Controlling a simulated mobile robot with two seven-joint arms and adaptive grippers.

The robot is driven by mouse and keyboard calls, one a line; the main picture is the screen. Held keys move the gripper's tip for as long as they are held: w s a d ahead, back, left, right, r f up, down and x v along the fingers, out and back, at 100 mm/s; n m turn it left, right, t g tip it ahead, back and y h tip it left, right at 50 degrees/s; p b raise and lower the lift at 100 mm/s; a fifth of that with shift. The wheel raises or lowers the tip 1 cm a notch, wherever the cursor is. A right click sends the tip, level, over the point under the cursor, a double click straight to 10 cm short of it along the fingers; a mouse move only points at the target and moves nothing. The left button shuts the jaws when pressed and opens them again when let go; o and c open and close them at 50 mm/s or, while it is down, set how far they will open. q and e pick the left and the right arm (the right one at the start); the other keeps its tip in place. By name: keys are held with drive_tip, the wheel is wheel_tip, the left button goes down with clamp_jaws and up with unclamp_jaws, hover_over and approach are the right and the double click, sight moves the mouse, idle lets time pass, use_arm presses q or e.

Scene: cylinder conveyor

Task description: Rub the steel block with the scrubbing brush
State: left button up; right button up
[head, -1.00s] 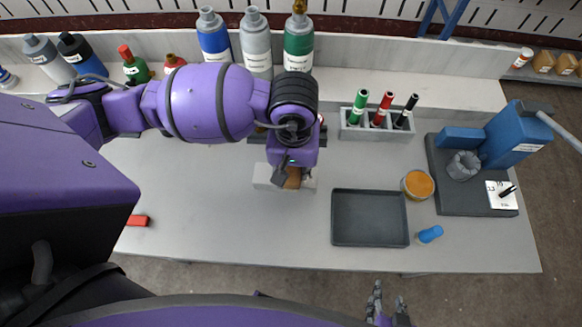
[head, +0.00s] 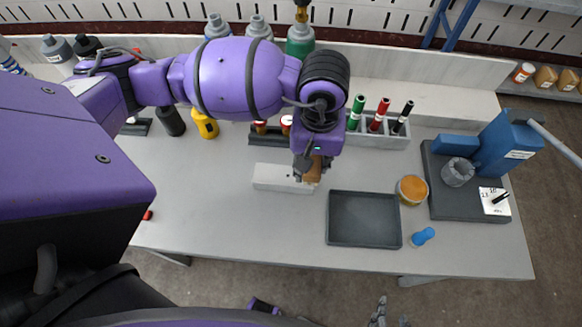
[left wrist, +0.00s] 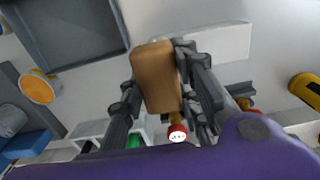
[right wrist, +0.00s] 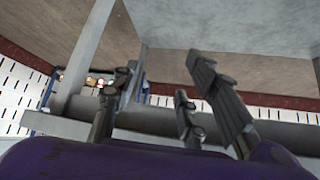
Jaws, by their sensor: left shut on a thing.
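The steel block (head: 272,178) is a long pale bar lying on the table, left of the dark tray. My left gripper (head: 308,170) is shut on the scrubbing brush (head: 314,174), over the block's right end. In the left wrist view the brush's tan wooden back (left wrist: 156,75) sits between the two fingers, with the block (left wrist: 228,44) behind it. The bristles are hidden, so I cannot tell whether they touch the block. My right gripper (head: 391,314) shows only its fingertips at the bottom edge. In the right wrist view its fingers (right wrist: 160,80) are apart and empty.
A dark tray (head: 330,220) lies to the right, with an orange-topped jar (head: 412,190) and a blue object (head: 422,237) beside it. A marker rack (head: 390,138) stands behind. A blue machine (head: 503,145) is at far right.

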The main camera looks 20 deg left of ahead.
use_arm(q)
drive_tip(key=shift+w+d+r+p, duration=0.1)
drive_tip(key=shift+r+p, duration=0.45)
drive_tip(key=shift+r, duration=1.25)
